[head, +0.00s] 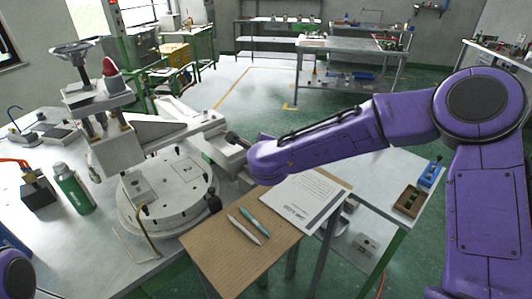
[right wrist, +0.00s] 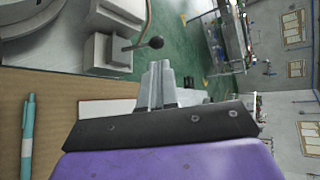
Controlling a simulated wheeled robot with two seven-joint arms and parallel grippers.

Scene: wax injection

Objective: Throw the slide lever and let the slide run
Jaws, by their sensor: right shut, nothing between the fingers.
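The slide lever shows in the right wrist view as a thin bent rod with a black ball knob (right wrist: 155,42), beside a pale machine block (right wrist: 105,55). My right gripper (right wrist: 160,85) is shut and empty, its grey fingers together. Its tips appear close to the knob but apart from it. In the head view the white injection machine (head: 120,150) stands at left with its round base (head: 170,190); its pale slide arm (head: 205,125) reaches toward my purple right wrist. That wrist hides my right fingers and much of the lever there. My left gripper is out of view.
A brown board (head: 235,262) with two pens and a printed sheet (head: 300,198) lies below my right arm. A green bottle (head: 75,188) stands left of the machine. A wooden block (head: 408,201) sits on the right table.

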